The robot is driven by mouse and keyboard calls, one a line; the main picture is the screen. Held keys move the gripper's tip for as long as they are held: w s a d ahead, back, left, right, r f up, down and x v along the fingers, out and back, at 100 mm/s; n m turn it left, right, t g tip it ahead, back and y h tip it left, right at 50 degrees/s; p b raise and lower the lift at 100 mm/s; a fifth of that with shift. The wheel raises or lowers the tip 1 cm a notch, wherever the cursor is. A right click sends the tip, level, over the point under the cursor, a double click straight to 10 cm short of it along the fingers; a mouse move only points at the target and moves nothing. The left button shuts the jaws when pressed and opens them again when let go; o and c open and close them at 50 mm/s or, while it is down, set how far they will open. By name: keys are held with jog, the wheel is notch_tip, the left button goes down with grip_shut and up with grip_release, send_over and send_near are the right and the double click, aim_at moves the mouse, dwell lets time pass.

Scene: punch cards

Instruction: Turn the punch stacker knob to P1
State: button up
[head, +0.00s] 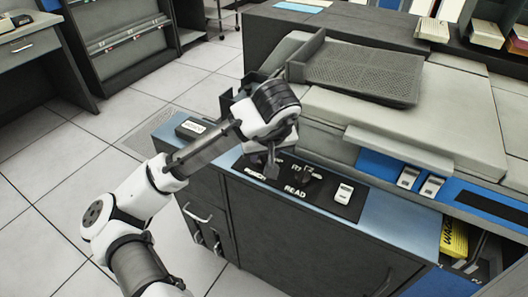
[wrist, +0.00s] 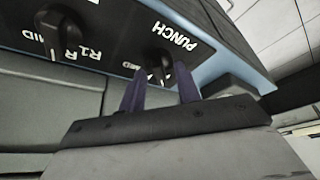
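The black punch knob (wrist: 156,62) sits beside the white PUNCH label (wrist: 173,36) on the dark control panel, upside down in the wrist view. My gripper (wrist: 160,70) has its two dark fingers spread apart, with the tips at the near side of this knob, one toward each side. I cannot tell whether they touch it. The P1 mark and the knob's pointer direction cannot be made out. In the head view my gripper (head: 271,172) is over the PUNCH end of the panel and hides the knob.
The black read knob (head: 307,176) is just right of my gripper, above the READ label. A white switch (head: 344,193) stands farther right on the panel. The grey machine body and its mesh tray (head: 365,70) rise behind. Open tiled floor lies left.

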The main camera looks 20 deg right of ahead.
jog(key=p+v, duration=0.2)
jog(key=v, duration=1.2)
